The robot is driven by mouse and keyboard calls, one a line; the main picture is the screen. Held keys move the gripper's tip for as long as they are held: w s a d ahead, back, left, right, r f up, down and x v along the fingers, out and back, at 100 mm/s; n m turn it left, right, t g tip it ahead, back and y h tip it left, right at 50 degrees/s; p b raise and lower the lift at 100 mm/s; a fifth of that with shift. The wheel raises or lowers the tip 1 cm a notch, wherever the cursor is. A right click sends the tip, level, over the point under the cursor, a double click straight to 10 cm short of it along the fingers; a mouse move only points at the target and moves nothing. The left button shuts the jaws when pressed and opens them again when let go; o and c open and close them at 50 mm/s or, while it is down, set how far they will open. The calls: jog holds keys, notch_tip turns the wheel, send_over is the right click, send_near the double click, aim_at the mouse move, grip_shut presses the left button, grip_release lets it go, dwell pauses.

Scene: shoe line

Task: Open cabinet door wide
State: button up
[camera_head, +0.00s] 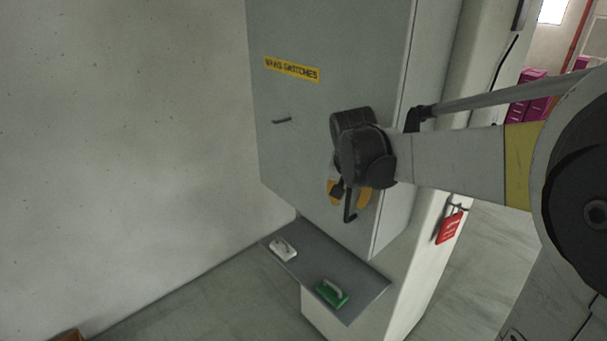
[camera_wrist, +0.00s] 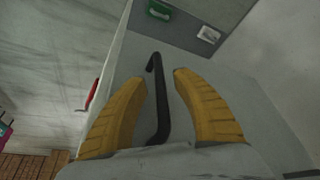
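The grey cabinet door (camera_head: 305,165) carries a yellow label (camera_head: 291,69) and looks shut in the head view. Its black bar handle (camera_head: 349,214) is near the right edge of the door, partly hidden by my gripper. My gripper (camera_head: 348,194) is at the handle, with yellow fingers pointing down. In the wrist view my gripper (camera_wrist: 159,80) is open, and the bent black handle (camera_wrist: 161,105) lies between its two fingers. Gaps show on both sides of the handle, so the fingers do not appear closed on it.
A grey shelf (camera_head: 310,272) below the door holds a white handled block (camera_head: 283,249) and a green one (camera_head: 331,293). A red tag (camera_head: 449,228) hangs at the right. A small dark bar (camera_head: 282,120) is on the door. A bare wall (camera_head: 120,150) stands at left.

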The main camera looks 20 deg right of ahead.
grip_shut()
jog(key=shift+a, duration=0.15)
